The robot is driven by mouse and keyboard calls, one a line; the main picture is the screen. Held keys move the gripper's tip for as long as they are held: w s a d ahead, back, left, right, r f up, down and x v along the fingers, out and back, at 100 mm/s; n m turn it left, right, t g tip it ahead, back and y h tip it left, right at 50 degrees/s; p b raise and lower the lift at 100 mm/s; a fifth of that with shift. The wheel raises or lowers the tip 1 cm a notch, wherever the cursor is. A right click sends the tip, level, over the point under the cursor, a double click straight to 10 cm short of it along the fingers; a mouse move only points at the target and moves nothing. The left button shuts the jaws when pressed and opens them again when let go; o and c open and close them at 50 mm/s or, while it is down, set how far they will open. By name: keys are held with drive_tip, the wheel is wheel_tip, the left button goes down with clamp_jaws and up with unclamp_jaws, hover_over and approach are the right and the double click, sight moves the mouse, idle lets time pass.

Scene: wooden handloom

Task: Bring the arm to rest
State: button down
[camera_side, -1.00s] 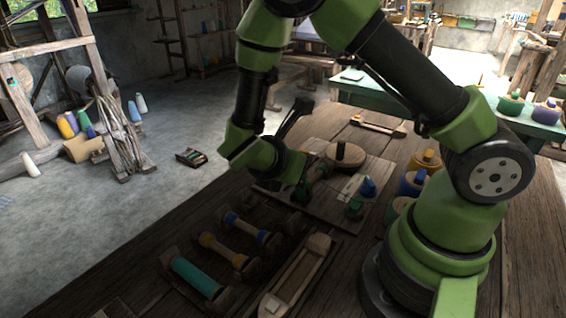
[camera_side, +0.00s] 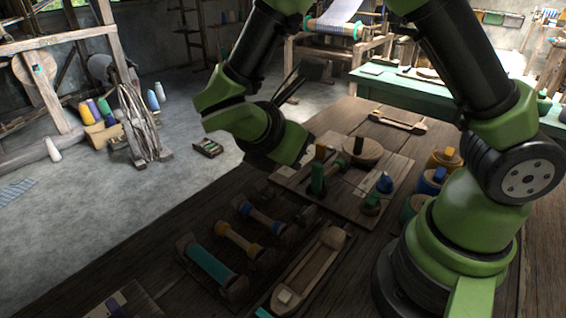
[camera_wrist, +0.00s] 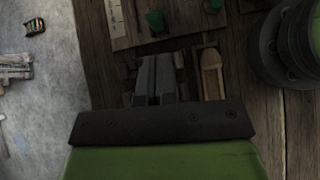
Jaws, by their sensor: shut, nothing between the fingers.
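My gripper (camera_wrist: 158,72) is shut and empty; its two dark fingers lie side by side in the wrist view, over the dark wooden table. In the side view my green wrist (camera_side: 280,138) hangs tilted above the table, left of a wooden board (camera_side: 338,196). The fingertips are hard to make out there against the dark wood. Nothing visibly touches the fingers.
Coloured bobbins (camera_side: 208,267) and a boat-shaped wooden shuttle (camera_side: 314,268) lie in front. Several spools (camera_side: 444,160) stand beside my base. Open floor lies left.

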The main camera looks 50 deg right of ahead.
drive_tip(key=s+r+m+t+y, duration=0.7)
drive_tip(key=s+r+m+y, duration=0.6)
drive_tip(key=m, duration=0.8)
drive_tip(key=w+f+n+g+h, duration=0.1)
drive_tip(key=w+f+g+h, duration=0.4)
drive_tip(key=w, duration=0.4)
drive_tip(key=n+g+h, duration=0.2)
drive_tip(key=n+h, duration=0.1)
approach(315, 185)
drive_tip(key=a+f, duration=0.1)
drive_tip(key=f, duration=0.1)
drive_tip(key=a+f, duration=0.1)
drive_tip(key=shift+s+a+f, duration=0.15)
drive_tip(key=shift+a+f, duration=0.15)
drive_tip(key=shift+f, duration=0.1)
drive_tip(key=d, duration=0.2)
drive_tip(key=shift+d, duration=0.25)
drive_tip(key=shift+d+r, duration=0.1)
drive_tip(key=shift+d, duration=0.65)
